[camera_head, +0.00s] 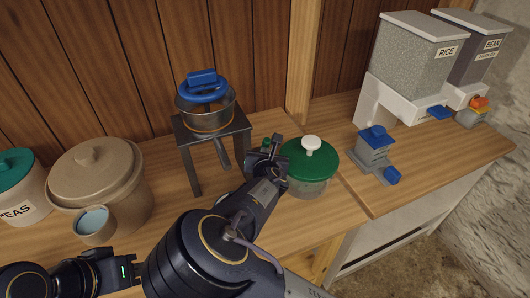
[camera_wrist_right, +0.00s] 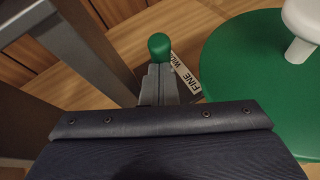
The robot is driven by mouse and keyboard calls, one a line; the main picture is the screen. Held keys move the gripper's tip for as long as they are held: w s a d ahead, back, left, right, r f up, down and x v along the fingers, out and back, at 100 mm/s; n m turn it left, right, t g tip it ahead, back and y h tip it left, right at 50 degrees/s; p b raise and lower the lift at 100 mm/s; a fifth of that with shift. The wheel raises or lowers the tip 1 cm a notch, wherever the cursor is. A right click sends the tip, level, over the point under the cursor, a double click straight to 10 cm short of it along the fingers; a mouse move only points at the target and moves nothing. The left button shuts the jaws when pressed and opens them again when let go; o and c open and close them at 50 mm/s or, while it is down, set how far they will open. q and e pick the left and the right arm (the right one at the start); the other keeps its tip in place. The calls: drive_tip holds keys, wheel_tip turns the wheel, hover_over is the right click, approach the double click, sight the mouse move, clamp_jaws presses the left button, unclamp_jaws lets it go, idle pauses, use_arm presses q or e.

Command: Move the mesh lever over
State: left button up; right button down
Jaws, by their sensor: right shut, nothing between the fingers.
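The mesh lever shows in the right wrist view as a green ball knob (camera_wrist_right: 160,45) beside a white label (camera_wrist_right: 186,75) reading FINE and, partly hidden, a second word. A small bit of green by the gripper in the head view (camera_head: 265,142) looks like this knob. My right gripper (camera_head: 272,146) is shut and empty. In the right wrist view its fingertips (camera_wrist_right: 160,72) line up just below the knob in the picture; whether they touch it I cannot tell. My left gripper (camera_head: 108,258) is at the lower left, its fingers unclear.
A grey stand (camera_head: 190,134) holds a metal strainer (camera_head: 207,112) with a blue top. A green-lidded pot (camera_head: 310,160) is close on the right. A beige crock (camera_head: 95,180), a cup (camera_head: 95,225) and a PEAS jar (camera_head: 22,190) are left. A blue-grey device (camera_head: 374,150) is farther right.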

drive_tip(key=w+r+p, duration=0.1)
drive_tip(key=p, duration=0.1)
drive_tip(key=w+a+g+p, duration=0.1)
drive_tip(key=w, duration=0.1)
drive_tip(key=shift+r+p, duration=0.35)
drive_tip(key=shift+r, duration=0.05)
